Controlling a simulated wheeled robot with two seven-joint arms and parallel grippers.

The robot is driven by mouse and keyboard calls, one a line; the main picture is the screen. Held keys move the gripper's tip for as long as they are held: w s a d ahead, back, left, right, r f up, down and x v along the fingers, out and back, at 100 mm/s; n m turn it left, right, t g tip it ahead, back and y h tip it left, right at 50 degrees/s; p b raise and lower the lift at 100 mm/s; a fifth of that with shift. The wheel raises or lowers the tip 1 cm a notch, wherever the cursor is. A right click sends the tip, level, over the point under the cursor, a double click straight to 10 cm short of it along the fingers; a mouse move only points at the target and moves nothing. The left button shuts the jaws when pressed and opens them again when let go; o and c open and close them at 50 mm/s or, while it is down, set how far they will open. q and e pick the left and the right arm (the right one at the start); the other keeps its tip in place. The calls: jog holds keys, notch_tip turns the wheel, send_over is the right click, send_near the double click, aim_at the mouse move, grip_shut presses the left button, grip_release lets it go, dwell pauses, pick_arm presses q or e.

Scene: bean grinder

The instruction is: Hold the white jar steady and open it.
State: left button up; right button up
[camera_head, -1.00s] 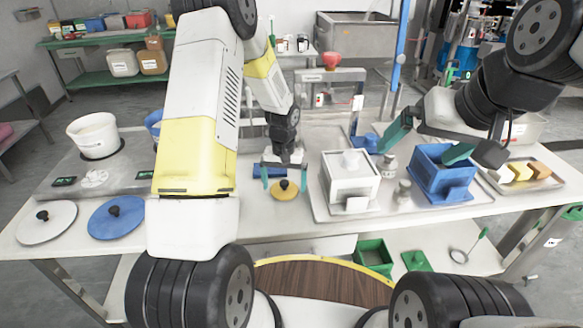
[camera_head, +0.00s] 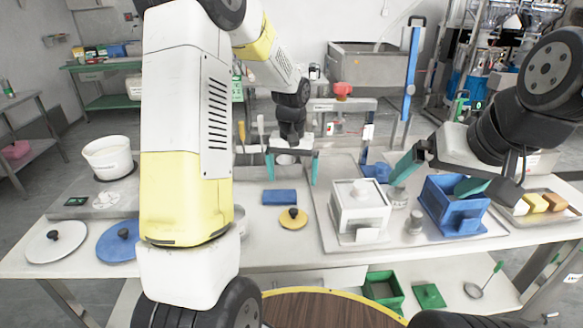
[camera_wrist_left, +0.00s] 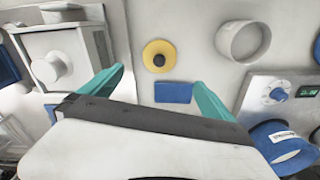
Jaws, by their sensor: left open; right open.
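The white jar (camera_head: 361,214) is a square white box with a knobbed lid on top, standing upright on a tray right of the table's middle. The lid is on. It also shows at the upper left of the left wrist view (camera_wrist_left: 68,75). My left gripper (camera_head: 291,167) is open and empty above the table, left of and behind the jar. In the left wrist view its fingers (camera_wrist_left: 158,78) are apart with nothing between them. My right gripper (camera_head: 437,176) is open, right of the jar, with its fingers near the top of the blue box.
A blue box (camera_head: 455,210) and a small metal jar (camera_head: 414,222) stand right of the white jar. A blue pad (camera_head: 279,197) and a yellow lid (camera_head: 293,219) lie to its left. A round white pot (camera_wrist_left: 243,41) stands farther left, largely hidden by my arm in the head view.

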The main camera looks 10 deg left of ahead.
pick_arm(q)
jog(key=s+r+t+h, duration=0.1)
jog(key=s+r+t, duration=0.2)
jog(key=s+r, duration=0.6)
jog(key=s+r+t+h, duration=0.1)
jog(key=s+r+t, duration=0.1)
jog(key=s+r, duration=0.7)
jog(key=s, duration=0.5)
jog(key=shift+s+a+m+t, duration=0.25)
jog(key=shift+a+m+t, duration=0.05)
jog(key=shift+m+t, duration=0.1)
